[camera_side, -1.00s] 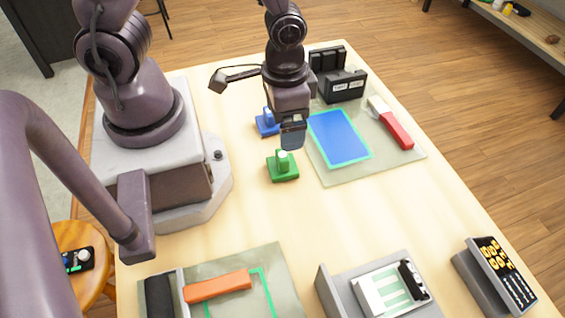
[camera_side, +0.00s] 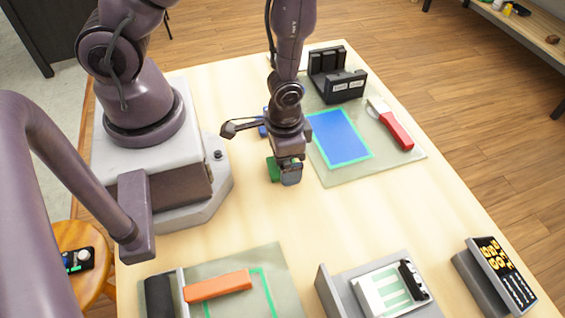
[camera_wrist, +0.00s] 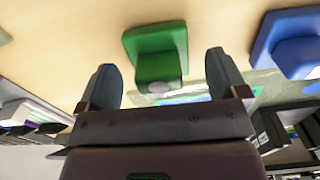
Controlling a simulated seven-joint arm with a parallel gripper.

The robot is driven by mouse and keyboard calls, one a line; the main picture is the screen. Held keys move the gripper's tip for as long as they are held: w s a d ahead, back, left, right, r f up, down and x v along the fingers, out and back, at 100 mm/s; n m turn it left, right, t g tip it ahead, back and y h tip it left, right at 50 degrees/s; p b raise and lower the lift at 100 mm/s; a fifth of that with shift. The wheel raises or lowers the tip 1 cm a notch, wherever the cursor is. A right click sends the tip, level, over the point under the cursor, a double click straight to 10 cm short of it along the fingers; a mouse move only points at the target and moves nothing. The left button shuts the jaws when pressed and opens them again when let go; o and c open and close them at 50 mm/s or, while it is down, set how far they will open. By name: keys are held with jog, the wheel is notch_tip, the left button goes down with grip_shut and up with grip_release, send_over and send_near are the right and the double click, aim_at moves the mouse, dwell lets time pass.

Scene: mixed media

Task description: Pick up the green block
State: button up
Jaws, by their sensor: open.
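The green block (camera_side: 272,168) stands on the light wooden table and is partly hidden behind my gripper (camera_side: 289,177) in the side view. It has a flat green base with a raised part on it and a pale round top. In the wrist view the green block (camera_wrist: 155,52) lies between and just beyond the two fingers of my gripper (camera_wrist: 163,78). The fingers are apart, with a gap on each side of the block, and hold nothing.
A blue block (camera_wrist: 292,42) stands close beside the green one; it is mostly hidden in the side view (camera_side: 262,130). A mat with a blue rectangle (camera_side: 342,137), a red-handled brush (camera_side: 396,130) and a black holder (camera_side: 338,78) lie to the right. Bare table lies in front.

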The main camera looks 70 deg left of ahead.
jog(key=shift+f, duration=0.85)
jog(key=c, duration=1)
jog(key=shift+r, duration=0.1)
notch_tip(320, 180, up, 10)
jog(key=shift+f, duration=0.1)
